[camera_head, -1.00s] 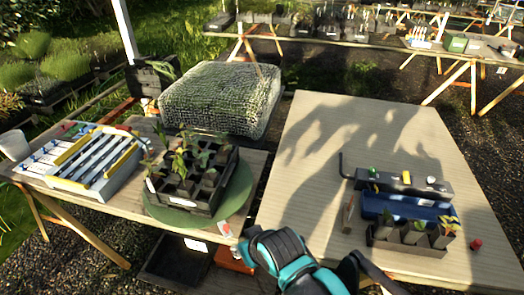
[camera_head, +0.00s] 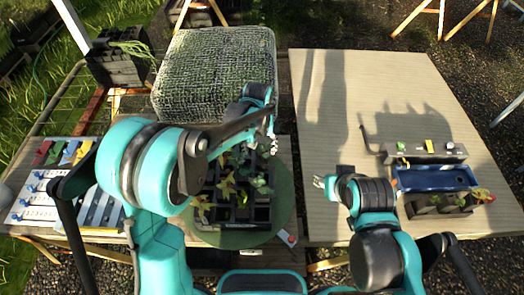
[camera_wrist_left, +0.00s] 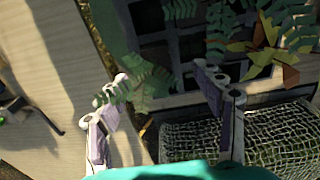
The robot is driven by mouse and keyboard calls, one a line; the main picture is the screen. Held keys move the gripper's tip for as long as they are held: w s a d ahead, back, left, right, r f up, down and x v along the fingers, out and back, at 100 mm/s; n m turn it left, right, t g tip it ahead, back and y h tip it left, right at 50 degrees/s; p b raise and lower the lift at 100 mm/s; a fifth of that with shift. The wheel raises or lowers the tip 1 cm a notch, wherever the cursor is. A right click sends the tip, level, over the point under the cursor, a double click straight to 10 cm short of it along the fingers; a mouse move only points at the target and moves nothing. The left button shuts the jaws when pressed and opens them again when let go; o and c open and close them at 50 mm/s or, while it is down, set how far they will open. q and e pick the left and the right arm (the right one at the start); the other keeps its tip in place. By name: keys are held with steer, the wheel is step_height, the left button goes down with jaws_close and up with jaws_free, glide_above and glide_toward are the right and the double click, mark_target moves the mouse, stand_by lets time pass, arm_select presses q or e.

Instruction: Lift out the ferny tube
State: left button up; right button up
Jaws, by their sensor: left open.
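The black cell tray (camera_head: 232,241) of seedling tubes sits on a round green disc (camera_head: 283,205), with mixed foliage above it. My left gripper (camera_head: 271,138) reaches over its far right edge. In the left wrist view my left gripper (camera_wrist_left: 165,88) is open, and a feathery green fern frond (camera_wrist_left: 146,84) shows between its fingertips, near the tray's edge (camera_wrist_left: 103,22). The fern's tube is hidden, and I cannot tell whether the fingers touch the frond. My right gripper (camera_head: 321,182) is over the left edge of the pale table, away from the tray; its fingers are too small to judge.
A mesh-covered block (camera_head: 215,75) stands just behind the tray. On the pale table (camera_head: 340,90), a blue bin (camera_head: 432,178) and a dark rack (camera_head: 440,206) with a few plants stand at right. A labelled white tray (camera_head: 45,205) lies at left. The pale table's middle is clear.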

mark_target(262, 159)
arm_select(q)
steer(key=shift+w+d+f, duration=0.2)
steer(key=shift+w+d, duration=0.1)
steer(key=shift+d, duration=0.05)
steer(key=shift+d+f, duration=0.2)
step_height(262, 159, down, 8)
steer(key=shift+w+a+r+b, duration=0.1)
steer(key=shift+w+a+b, duration=0.05)
steer(key=shift+b, duration=0.8)
steer(key=c, duration=0.3)
jaws_close()
arm_select(e)
steer(key=shift+f, duration=0.6)
